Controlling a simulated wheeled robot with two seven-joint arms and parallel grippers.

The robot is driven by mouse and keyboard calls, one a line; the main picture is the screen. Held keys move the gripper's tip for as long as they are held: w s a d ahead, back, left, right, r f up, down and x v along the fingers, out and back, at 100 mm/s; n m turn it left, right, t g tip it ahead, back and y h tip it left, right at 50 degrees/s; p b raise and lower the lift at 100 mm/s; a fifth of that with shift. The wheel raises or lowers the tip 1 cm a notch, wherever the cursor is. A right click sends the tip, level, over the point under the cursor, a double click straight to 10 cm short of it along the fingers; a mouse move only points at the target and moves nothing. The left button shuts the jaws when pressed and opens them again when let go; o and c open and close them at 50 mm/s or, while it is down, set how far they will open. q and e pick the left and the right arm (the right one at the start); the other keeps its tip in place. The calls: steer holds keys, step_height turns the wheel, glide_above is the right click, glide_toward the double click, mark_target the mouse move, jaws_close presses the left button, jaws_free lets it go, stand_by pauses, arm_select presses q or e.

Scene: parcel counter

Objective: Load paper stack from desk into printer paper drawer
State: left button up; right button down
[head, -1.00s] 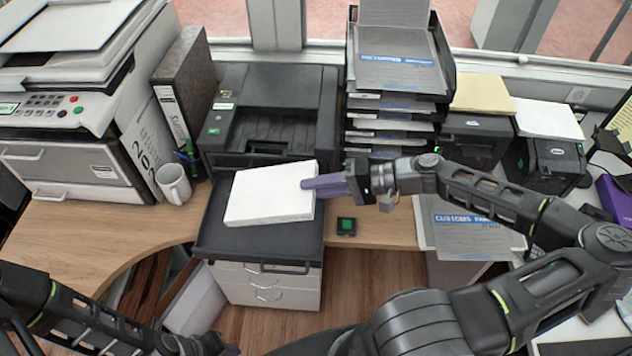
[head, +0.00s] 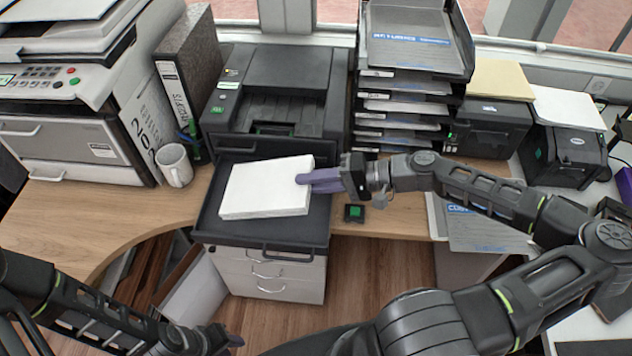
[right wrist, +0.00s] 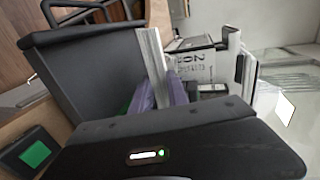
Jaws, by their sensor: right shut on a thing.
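The white paper stack (head: 262,190) lies flat over the pulled-out dark paper drawer (head: 225,232) of the black printer (head: 285,85). I cannot tell whether it rests on the drawer floor or hangs just above it. My right gripper (head: 318,181) is shut on the stack's right edge with its purple fingers. In the right wrist view the stack (right wrist: 152,58) shows edge-on between the fingers, beside the dark drawer (right wrist: 90,75). My left gripper (head: 230,340) is low at the bottom of the head view, away from the stack; its jaws are mostly hidden.
A white mug (head: 174,165) and a binder (head: 190,75) stand left of the printer. A small black box with a green top (head: 355,212) sits right of the drawer. A tall tray tower (head: 415,100) stands behind my right arm. A white cabinet (head: 265,275) is below the drawer.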

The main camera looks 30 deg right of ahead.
steer(key=shift+w+a+f+b, duration=0.2)
steer(key=shift+a+f+b, duration=0.15)
steer(key=shift+f+b, duration=0.6)
steer(key=shift+w+a+f+b, duration=0.3)
steer(key=shift+f+b, duration=0.3)
steer(key=shift+f, duration=0.7)
steer(key=shift+w+a+f+b, duration=0.15)
steer(key=shift+a+f+b, duration=0.2)
steer(key=shift+f+b, duration=0.6)
steer(key=shift+f, duration=0.15)
steer(key=c, duration=1.2)
jaws_free()
steer(key=shift+d+p, duration=0.1)
steer(key=shift+p, duration=0.2)
steer(key=shift+p+v, duration=0.6)
steer(key=shift+v, duration=0.25)
steer(key=shift+p+v, duration=1.5)
steer(key=shift+v, duration=1.1)
